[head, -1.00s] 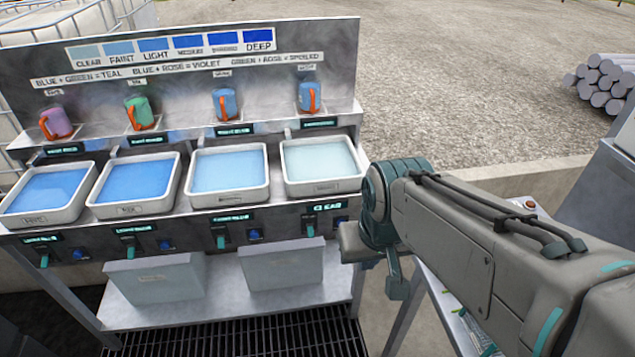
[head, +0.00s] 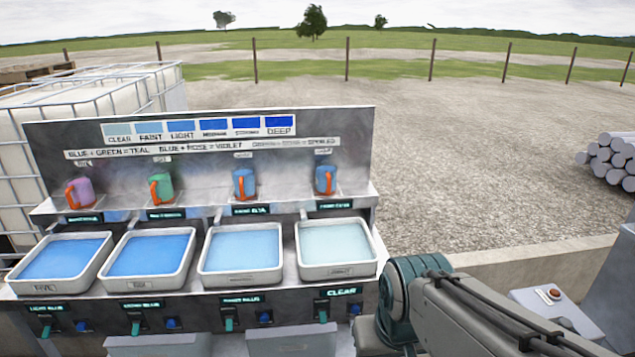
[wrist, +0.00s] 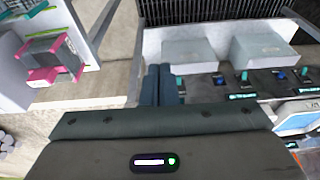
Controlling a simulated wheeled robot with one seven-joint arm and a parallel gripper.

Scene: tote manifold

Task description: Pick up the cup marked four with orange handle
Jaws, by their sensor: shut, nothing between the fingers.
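Four cups with orange handles stand on the upper shelf in the head view: a purple cup (head: 81,193), a green cup (head: 161,187), a blue cup (head: 245,184) and another blue cup (head: 325,180) at the right. The small labels above them are too blurred to read, so I cannot tell which is marked four. My gripper is low at the right of the rack in the head view, partly hidden by my arm. In the wrist view its fingers (wrist: 158,85) are together and empty, well away from the cups.
Several white trays of bluish liquid, including the pale right tray (head: 337,268), stand below the cups. Taps and buttons line the front. A pink-framed item (wrist: 50,58) shows in the wrist view.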

